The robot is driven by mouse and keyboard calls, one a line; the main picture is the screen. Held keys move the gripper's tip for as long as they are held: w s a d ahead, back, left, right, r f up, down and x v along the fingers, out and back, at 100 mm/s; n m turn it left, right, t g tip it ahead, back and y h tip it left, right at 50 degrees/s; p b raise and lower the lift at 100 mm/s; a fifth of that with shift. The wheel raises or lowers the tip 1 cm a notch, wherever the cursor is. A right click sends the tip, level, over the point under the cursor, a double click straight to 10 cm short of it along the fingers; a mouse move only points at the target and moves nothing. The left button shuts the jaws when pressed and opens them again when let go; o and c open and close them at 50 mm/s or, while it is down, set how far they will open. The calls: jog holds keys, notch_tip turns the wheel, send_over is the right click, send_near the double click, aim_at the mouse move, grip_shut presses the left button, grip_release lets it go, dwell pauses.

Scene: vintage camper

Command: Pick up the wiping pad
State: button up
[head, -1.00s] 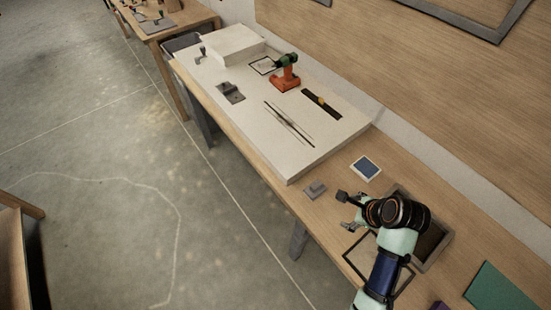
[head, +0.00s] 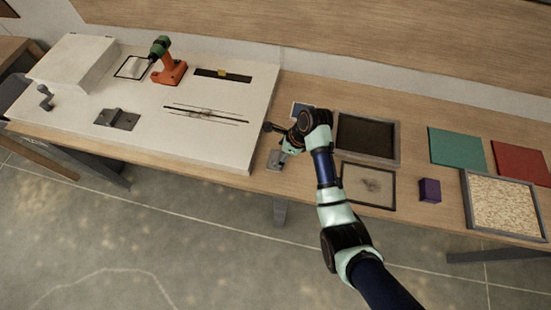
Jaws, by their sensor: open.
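A small grey block with a raised grip, which looks like the wiping pad (head: 273,164), lies on the wooden bench just right of the white board's near right corner. My gripper (head: 277,146) is open and is at the pad, its lower finger overlapping the pad's upper part in the picture. I cannot tell whether it touches the pad. The gripper and wrist hide part of the pad's top. Nothing shows between the fingers.
A blue card with a pale border (head: 298,108) lies behind the gripper. A dark tray (head: 397,145), a black-framed smudged square (head: 392,190) and a purple block (head: 430,190) are to the right.

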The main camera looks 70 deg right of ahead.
aim_at(277, 156)
jog(key=x, duration=0.3)
jog(key=shift+d, duration=0.1)
jog(key=c, duration=1.3)
jog(key=shift+r, duration=0.1)
notch_tip(277, 156, up, 20)
jog(key=p, duration=0.4)
jog(key=shift+p, duration=0.4)
